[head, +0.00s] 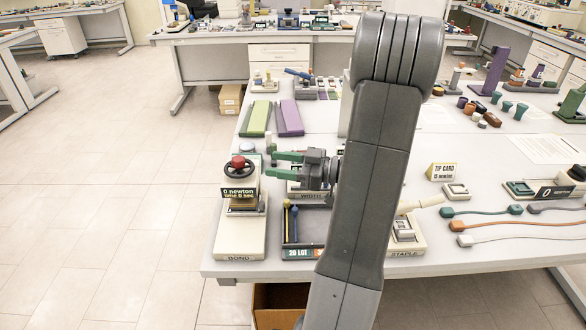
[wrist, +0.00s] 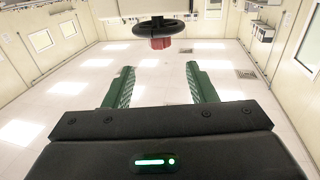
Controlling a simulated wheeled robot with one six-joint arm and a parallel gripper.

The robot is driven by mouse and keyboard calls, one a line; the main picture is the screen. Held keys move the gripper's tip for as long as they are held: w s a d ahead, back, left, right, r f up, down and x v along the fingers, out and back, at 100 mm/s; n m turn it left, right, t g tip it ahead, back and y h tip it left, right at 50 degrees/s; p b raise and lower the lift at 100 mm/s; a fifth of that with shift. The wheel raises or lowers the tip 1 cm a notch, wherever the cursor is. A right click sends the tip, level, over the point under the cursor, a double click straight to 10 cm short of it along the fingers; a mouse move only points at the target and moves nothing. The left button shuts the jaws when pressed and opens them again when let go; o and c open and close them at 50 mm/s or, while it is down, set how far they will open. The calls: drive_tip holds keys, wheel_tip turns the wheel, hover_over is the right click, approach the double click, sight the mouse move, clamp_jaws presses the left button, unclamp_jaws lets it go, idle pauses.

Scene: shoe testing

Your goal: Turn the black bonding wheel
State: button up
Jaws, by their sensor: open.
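The black bonding wheel (head: 239,168) sits on top of the cream bonding press labelled BOND (head: 240,240), at the front left of the table. A red knob (head: 238,162) shows at the wheel. The press display (head: 239,193) reads 0 newton and time 0 sec. My gripper (head: 274,162) is open and empty, just right of the wheel, its green fingers pointing left toward it and apart from it. In the wrist view the wheel (wrist: 146,29) and its red knob (wrist: 160,43) are ahead, beyond the fingertips (wrist: 158,72).
A tray labelled 20 LOT (head: 302,238) with yellow and blue pins stands right of the press, under my arm. A STAPLE device (head: 404,236) is right of my arm. A green block (head: 255,118) and a purple block (head: 289,118) lie behind. Open floor is left of the table.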

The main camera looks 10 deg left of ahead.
sight(238, 158)
drive_tip(key=d, duration=0.3)
drive_tip(key=shift+a, duration=0.1)
idle(0.3)
drive_tip(key=a+p, duration=0.2)
drive_tip(key=a, duration=1.1)
drive_tip(key=shift+s+a+p, duration=0.1)
drive_tip(key=shift+a+p, duration=0.25)
